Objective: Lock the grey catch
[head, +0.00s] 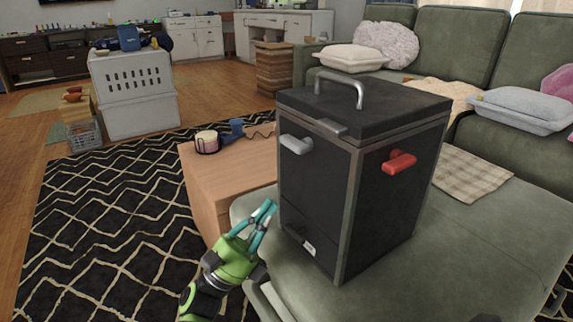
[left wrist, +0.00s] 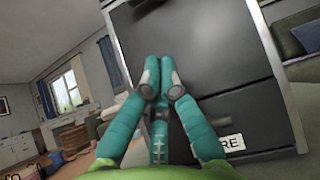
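A dark box (head: 395,210) with a black lid (head: 390,100) and a metal lid handle (head: 341,78) stands on the green seat. The grey catch (head: 296,145) sticks out near the top of its left face, roughly level. A red catch (head: 399,162) is on its right face. My left gripper (head: 270,208), with teal fingers, is low beside the left face, below the grey catch. In the left wrist view its fingertips (left wrist: 160,82) are together with nothing between them, in front of the dark panel (left wrist: 200,50). My right gripper is not in view.
A wooden table (head: 225,175) with a cup (head: 207,142) stands left of the box. The green sofa (head: 480,215) extends right, with a checked cloth (head: 470,175) behind the box. A patterned rug covers the floor at left. A white label (head: 309,248) is low on the box.

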